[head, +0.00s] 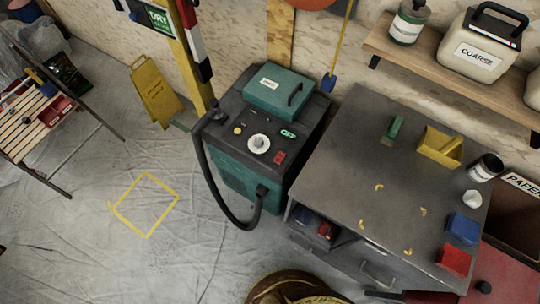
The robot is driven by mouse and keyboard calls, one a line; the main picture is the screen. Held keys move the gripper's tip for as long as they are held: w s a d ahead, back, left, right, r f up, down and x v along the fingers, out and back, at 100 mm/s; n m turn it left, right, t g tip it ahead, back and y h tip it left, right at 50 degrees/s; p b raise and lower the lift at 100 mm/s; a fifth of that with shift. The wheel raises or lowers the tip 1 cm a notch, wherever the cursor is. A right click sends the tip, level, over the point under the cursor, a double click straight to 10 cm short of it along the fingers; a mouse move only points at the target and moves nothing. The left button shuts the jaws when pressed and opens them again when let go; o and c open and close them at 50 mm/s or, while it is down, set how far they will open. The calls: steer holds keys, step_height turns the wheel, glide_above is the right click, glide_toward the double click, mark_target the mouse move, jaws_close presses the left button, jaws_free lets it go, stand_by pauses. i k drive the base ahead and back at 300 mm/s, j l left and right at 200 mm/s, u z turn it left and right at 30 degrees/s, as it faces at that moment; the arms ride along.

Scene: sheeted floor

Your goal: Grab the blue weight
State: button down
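A blue block (463,228), which looks like the blue weight, rests on the grey table (345,165) near its right edge. A red block (453,260) lies just in front of it, close but apart. A small white lump (472,199) sits behind the blue block. My gripper is not in view, so its state does not show.
A yellow bin (440,147), a green block (394,129) and a dark can (486,167) stand farther back on the table. Small yellow pieces lie mid-table. A green machine (240,173) with a hose stands left. Floor around a yellow square (130,190) is clear.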

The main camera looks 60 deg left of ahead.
mark_target(305, 215)
steer(key=u, duration=1.9)
steer(key=j+z, duration=0.2)
steer(key=z, duration=0.2)
steer(key=j+z, duration=0.15)
steer(key=z, duration=0.25)
steer(key=k+j+z, duration=0.1)
steer(key=z, duration=0.3)
steer(key=k+j+z, duration=0.1)
steer(key=z, duration=0.3)
steer(key=k+j+z, duration=0.4)
steer(key=k+j, duration=0.55)
